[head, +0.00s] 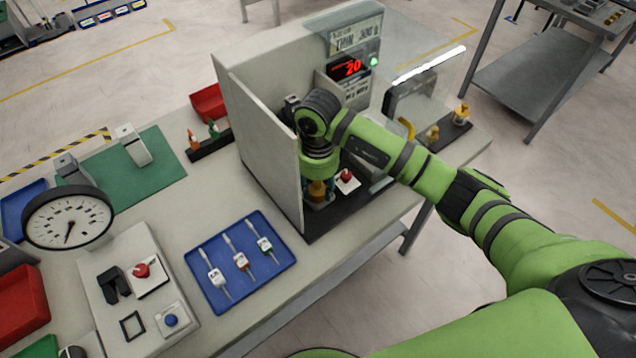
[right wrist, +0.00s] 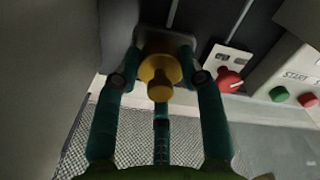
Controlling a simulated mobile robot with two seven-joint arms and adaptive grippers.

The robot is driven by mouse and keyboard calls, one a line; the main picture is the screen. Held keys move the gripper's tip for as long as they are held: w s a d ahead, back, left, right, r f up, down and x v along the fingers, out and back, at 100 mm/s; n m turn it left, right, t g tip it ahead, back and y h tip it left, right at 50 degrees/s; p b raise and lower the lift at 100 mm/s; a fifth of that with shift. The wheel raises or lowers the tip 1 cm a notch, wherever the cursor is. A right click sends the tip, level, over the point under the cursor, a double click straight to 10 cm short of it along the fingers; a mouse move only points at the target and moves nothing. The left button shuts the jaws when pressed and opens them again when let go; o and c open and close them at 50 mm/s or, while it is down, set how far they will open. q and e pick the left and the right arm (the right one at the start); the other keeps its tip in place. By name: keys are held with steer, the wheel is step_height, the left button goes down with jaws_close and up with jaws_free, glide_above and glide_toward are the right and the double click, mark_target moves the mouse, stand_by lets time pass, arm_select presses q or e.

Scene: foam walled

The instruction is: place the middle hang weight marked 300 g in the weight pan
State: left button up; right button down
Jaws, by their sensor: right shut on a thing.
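My right gripper (head: 318,192) reaches down inside the walled station, between its light grey panels. In the right wrist view its teal fingers (right wrist: 160,78) are shut around a brass weight with a knob (right wrist: 157,88). A grey plate with rounded corners (right wrist: 178,40) lies just beyond the weight; I cannot tell whether they touch or whether this plate is the weight pan. The weight's marking is not readable. Two more brass weights, one nearer (head: 432,133) and one farther (head: 461,115), stand on a dark strip at the right. My left gripper is out of view.
The station's tall side panel (head: 262,145) stands close left of my right gripper. A red knob (head: 347,177) is close on its right, and a clear guard (head: 410,95) rises farther right. A blue tray (head: 205,290) with several tools lies left on the bench.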

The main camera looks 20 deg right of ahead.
steer(key=shift+f, duration=0.15)
steer(key=c, duration=0.7)
jaws_free()
steer(key=shift+c, duration=0.2)
steer(key=shift+r, duration=0.25)
steer(key=shift+w+r, duration=0.1)
steer(key=shift+r, duration=0.15)
step_height(320, 180, up, 10)
steer(key=b, duration=0.3)
steer(key=shift+r, duration=0.7)
